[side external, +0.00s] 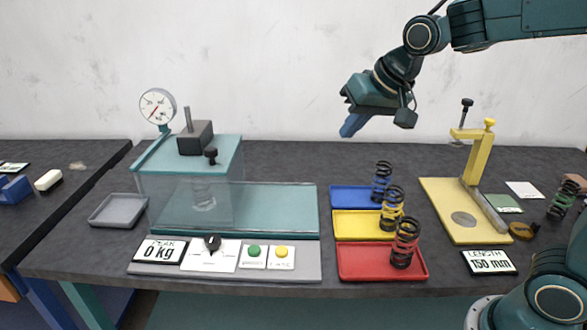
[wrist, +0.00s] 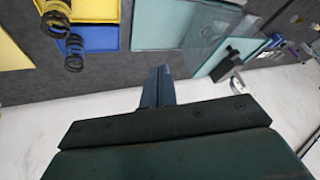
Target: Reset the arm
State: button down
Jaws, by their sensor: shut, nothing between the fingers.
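My gripper (side external: 352,125) hangs in the air above the back of the table, behind and above the blue tray. Its blue fingers are together with nothing between them, and they also show in the wrist view (wrist: 157,88). Black coil springs stand in the blue tray (side external: 341,197), the yellow tray (side external: 350,226) and the red tray (side external: 362,262). The wrist view shows part of the blue tray (wrist: 100,42) and the yellow tray (wrist: 97,10). My gripper touches none of them.
A press with a dial gauge (side external: 157,107) and clear guard stands at left, behind a control panel (side external: 300,262). A grey tray (side external: 117,212) lies left of it. A yellow measuring stand (side external: 480,155) and a length display (side external: 489,263) are at right. Air around my gripper is clear.

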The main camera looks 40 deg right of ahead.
jog(key=s+f+n, duration=0.1)
jog(key=s+n, duration=0.1)
jog(key=s, duration=0.8)
jog(key=s+d+f+n, duration=0.1)
jog(key=s+f+n, duration=0.1)
jog(key=s, duration=0.8)
jog(key=shift+s+g, duration=0.3)
jog(key=shift+g, duration=0.1)
